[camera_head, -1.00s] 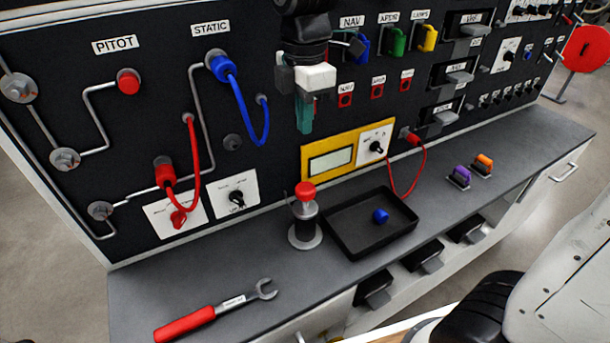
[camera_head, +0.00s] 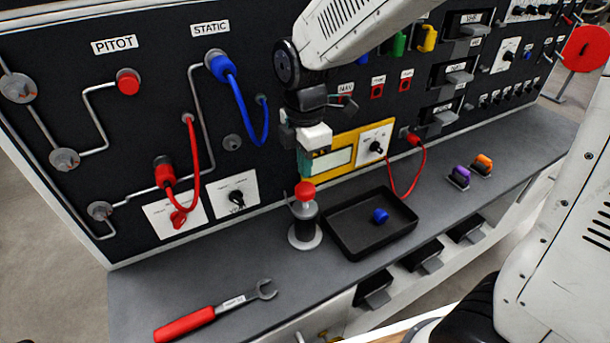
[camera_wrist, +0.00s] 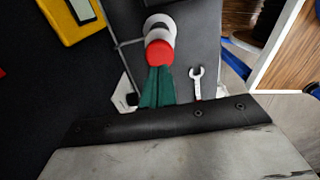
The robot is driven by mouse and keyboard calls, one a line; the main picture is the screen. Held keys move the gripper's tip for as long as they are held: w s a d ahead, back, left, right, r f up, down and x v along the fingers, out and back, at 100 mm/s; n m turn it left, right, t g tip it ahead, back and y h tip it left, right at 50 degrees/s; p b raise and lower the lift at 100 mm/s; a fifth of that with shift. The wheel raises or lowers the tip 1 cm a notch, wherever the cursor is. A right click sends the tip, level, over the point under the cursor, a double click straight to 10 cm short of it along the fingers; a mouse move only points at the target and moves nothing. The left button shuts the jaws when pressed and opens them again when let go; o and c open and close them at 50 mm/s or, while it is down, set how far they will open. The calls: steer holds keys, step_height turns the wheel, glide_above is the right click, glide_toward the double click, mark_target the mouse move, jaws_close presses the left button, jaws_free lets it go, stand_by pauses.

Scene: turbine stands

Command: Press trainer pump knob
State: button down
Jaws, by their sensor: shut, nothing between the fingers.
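The trainer pump (camera_head: 304,226) stands upright on the bench, left of the black tray, with a red knob (camera_head: 305,190) on top. My gripper (camera_head: 305,172) points down just above the red knob, its green fingers shut with nothing between them. In the head view the fingertips are very close to the knob; I cannot tell whether they touch it. In the wrist view the red knob (camera_wrist: 159,54) shows right at the tips of my green gripper fingers (camera_wrist: 158,72).
The black tray (camera_head: 345,246) holds a blue cap (camera_head: 380,215). A red-handled wrench (camera_head: 215,312) lies at the front left of the bench. The panel behind carries a yellow-framed display (camera_head: 370,161), a red hose (camera_head: 198,165) and a blue hose (camera_head: 240,105).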

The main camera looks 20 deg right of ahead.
mark_target(305, 188)
steer(key=shift+f, duration=1.7)
steer(key=shift+s+f, duration=0.1)
steer(key=shift+f, duration=1.75)
step_height(305, 188, up, 14)
steer(key=shift+r, duration=0.2)
steer(key=shift+r, duration=0.1)
steer(key=r, duration=0.3)
steer(key=shift+w, duration=0.2)
